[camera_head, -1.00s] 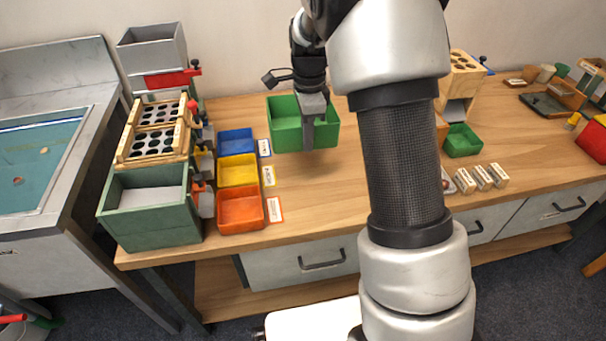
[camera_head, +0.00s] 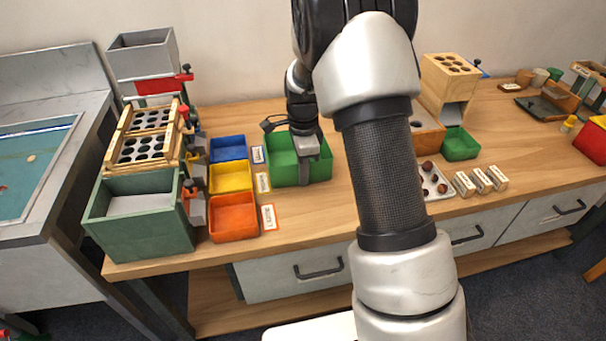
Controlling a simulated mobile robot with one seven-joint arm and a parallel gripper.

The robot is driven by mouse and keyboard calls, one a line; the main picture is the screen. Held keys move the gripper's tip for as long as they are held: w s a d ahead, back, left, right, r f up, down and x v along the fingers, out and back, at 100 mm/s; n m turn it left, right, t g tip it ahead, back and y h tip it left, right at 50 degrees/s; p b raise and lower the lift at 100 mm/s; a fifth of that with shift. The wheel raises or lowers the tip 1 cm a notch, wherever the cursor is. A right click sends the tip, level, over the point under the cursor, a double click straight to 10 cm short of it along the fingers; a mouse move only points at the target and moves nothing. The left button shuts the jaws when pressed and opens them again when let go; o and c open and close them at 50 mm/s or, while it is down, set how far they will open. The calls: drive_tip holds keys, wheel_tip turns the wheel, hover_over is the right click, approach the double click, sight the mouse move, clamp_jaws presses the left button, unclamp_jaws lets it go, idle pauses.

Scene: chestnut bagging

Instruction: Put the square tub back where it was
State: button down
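The large green square tub (camera_head: 284,172) is at the middle left of the bench, right of the small coloured bins, and looks upright. My gripper (camera_head: 304,172) points down at its near wall, with one finger showing in front of that wall. It appears shut on the wall; the other finger is hidden. I cannot tell whether the tub's base touches the bench top. The tub's inside is partly hidden by my gripper and looks empty where it shows.
Blue (camera_head: 228,148), yellow (camera_head: 230,178) and orange bins (camera_head: 233,218) with label cards stand to the left, beside a dark green box (camera_head: 140,228). A smaller green tray (camera_head: 460,145) sits under a wooden dispenser (camera_head: 450,78). Bare bench lies in front of the tub.

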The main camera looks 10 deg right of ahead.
drive_tip(key=shift+f, duration=0.1)
drive_tip(key=c, duration=2)
unclamp_jaws()
